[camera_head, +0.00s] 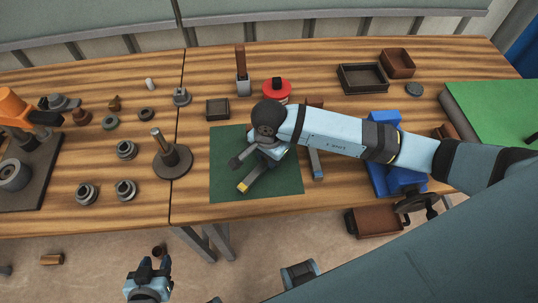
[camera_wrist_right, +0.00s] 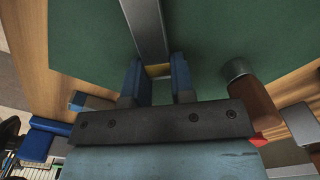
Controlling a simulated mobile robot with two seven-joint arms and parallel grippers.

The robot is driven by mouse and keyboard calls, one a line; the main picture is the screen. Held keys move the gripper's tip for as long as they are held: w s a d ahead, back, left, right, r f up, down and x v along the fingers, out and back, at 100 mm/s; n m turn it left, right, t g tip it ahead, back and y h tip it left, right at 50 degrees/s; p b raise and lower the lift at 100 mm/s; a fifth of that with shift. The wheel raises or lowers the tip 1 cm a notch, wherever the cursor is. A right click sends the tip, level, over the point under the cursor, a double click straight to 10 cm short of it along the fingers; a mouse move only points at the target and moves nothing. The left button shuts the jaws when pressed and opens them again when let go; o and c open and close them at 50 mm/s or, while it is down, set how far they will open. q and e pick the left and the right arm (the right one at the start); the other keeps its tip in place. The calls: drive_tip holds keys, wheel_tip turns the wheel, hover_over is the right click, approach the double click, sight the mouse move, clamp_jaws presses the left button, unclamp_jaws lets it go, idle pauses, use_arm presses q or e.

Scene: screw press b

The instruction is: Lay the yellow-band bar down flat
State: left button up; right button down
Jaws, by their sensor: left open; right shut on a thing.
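The yellow-band bar (camera_head: 249,179) is a grey bar over the green mat (camera_head: 228,143), its yellow end toward the lower left in the head view. In the right wrist view the grey bar (camera_wrist_right: 147,30) runs away from the fingers, with a yellow band (camera_wrist_right: 158,70) between them. My right gripper (camera_wrist_right: 158,82) is shut on the bar at that band. The arm hides part of it in the head view. I cannot tell whether the bar touches the mat or how far it tilts. My left gripper (camera_head: 148,270) is open and empty, in front of the bench edge.
A dark round stand with a post (camera_head: 172,160) is left of the mat. A red tin (camera_head: 277,91) and small dark tray (camera_head: 217,108) stand behind. A brown-handled object (camera_wrist_right: 256,100) lies near the right gripper. The mat's left part is clear.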

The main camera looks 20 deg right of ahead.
drive_tip(key=shift+f, duration=0.15)
drive_tip(key=c, duration=1)
unclamp_jaws()
drive_tip(key=shift+o, duration=0.2)
drive_tip(key=shift+r, duration=0.55)
wheel_tip(320, 180, up, 11)
drive_tip(key=b, duration=0.1)
drive_tip(key=shift+r, duration=0.15)
